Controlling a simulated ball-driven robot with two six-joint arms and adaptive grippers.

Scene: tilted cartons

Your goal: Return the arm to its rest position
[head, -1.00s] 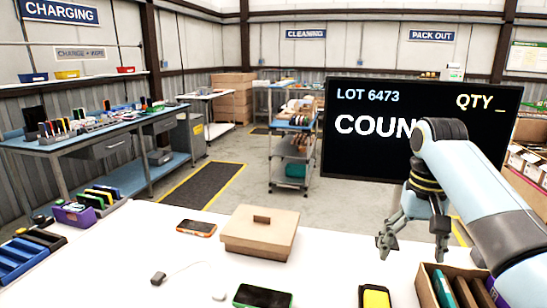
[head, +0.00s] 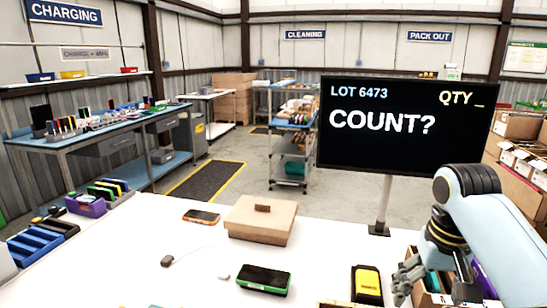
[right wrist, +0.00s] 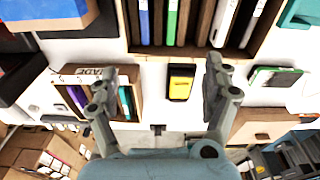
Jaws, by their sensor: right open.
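My right gripper (head: 408,276) is at the right side of the white table in the head view, in front of a wooden box with upright slots. In the right wrist view its two fingers (right wrist: 162,85) are spread wide with nothing held between them. A yellow and black device (right wrist: 181,82) lies on the table below, seen between the fingers. The same yellow device (head: 367,284) shows at the table's front in the head view, left of the gripper. My left gripper is not in the head view.
A lidded cardboard box (head: 262,220) sits mid-table. An orange-edged phone (head: 201,217) and a green-edged phone (head: 263,279) lie near it. A monitor (head: 405,125) reading "COUNT?" stands behind. Blue trays (head: 38,247) are at left.

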